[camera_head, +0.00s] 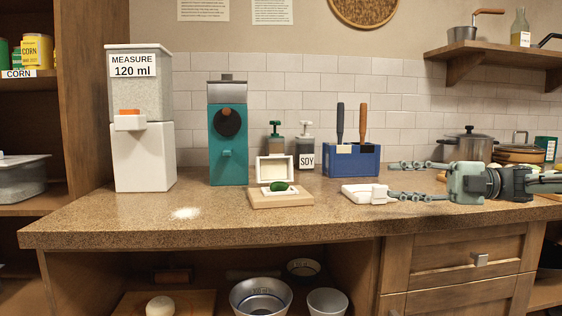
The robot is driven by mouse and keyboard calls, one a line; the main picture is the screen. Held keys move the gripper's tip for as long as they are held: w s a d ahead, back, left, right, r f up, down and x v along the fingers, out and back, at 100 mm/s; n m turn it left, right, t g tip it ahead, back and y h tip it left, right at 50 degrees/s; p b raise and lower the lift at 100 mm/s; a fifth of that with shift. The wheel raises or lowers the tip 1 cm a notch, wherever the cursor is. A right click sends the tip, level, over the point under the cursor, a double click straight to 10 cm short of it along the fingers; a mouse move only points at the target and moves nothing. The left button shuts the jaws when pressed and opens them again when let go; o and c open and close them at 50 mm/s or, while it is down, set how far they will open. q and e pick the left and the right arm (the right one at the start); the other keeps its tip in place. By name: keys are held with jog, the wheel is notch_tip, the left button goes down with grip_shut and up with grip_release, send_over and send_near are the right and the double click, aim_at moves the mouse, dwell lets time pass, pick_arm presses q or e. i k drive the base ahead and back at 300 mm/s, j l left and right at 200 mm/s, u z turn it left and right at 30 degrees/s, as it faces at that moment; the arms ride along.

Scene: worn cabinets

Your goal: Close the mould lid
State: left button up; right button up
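The mould (262,200) sits on the counter as a pale wooden base with a white tray. Its white lid (275,168) stands open, raised at the back. A green piece (280,186) lies in the mould. My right gripper (393,180) comes in from the right, to the right of the mould and clear of it. Its two fingers are spread wide with nothing between them. A white block-like object (358,192) lies on the counter by the tip of its nearer finger; I cannot tell whether they touch. My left gripper is not in view.
A blue holder (351,161) with two upright handles stands behind the white object. A teal machine (228,143) and a white measuring dispenser (144,155) stand left of the mould. White powder (186,213) lies on the counter. Pots (467,147) stand behind my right gripper. The front counter strip is clear.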

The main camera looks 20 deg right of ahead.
aim_at(270, 170)
jog(key=i+l+u, duration=0.15)
jog(key=i+l, duration=0.35)
jog(key=i+l+u, duration=0.1)
jog(key=u, duration=0.45)
jog(key=i+l, duration=0.05)
jog(key=i, duration=0.05)
